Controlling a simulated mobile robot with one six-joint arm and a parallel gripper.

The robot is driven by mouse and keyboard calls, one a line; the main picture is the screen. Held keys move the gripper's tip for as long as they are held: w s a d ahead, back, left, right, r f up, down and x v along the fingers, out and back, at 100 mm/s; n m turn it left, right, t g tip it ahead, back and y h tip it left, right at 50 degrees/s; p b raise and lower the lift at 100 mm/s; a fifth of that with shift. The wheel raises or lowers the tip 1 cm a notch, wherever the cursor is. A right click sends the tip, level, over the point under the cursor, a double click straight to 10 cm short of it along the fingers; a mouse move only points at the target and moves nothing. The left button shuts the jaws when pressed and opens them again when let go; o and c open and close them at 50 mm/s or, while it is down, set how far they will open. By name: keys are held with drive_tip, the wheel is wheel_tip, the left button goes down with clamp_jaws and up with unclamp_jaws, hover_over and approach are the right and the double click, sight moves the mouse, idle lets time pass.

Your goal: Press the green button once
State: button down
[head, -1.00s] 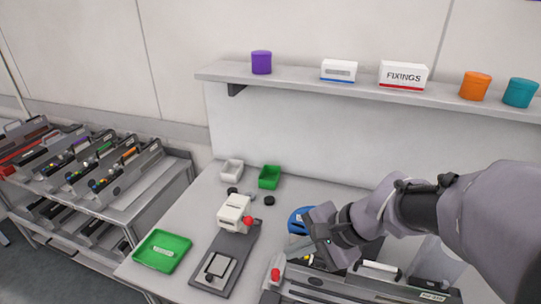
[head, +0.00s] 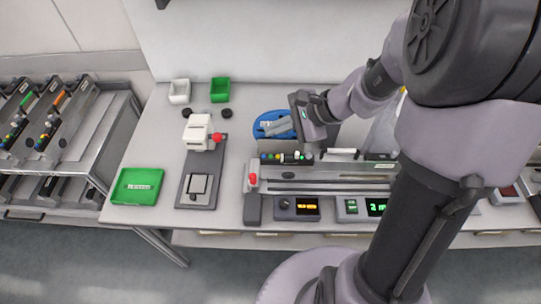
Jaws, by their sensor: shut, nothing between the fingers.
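A feeder (head: 330,172) lies on the bench, with a row of small coloured buttons (head: 285,157) near its left end. Green, yellow and white spots show in this row, but they are too small to tell apart surely. A box with a lit green display (head: 375,207) stands at the front of the bench, with small green marks at its left side. My gripper (head: 270,128) is shut and empty.
A blue dish (head: 262,119) lies under my fingers. A white device with a red knob (head: 197,135), a green tray (head: 137,187), a white bin (head: 180,91) and a green bin (head: 220,90) stand left. A box with an orange display (head: 297,208) is in front. Trolleys (head: 85,130) stand far left.

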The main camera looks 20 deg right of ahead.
drive_tip(key=b, duration=0.5)
hover_over(274, 158)
wheel_tip(274, 158, down, 7)
drive_tip(key=shift+f, duration=0.15)
drive_tip(key=shift+f+b, duration=0.15)
drive_tip(key=shift+b, duration=0.25)
idle(1.1)
drive_tip(key=shift+f+b, duration=0.25)
drive_tip(key=shift+b, duration=0.1)
drive_tip(key=shift+f+b, duration=0.3)
drive_tip(key=shift+b, duration=0.05)
idle(0.4)
drive_tip(key=shift+r+p, duration=0.5)
drive_tip(key=shift+r, duration=0.25)
drive_tip(key=shift+r+p, duration=1.9)
drive_tip(key=shift+r, duration=0.6)
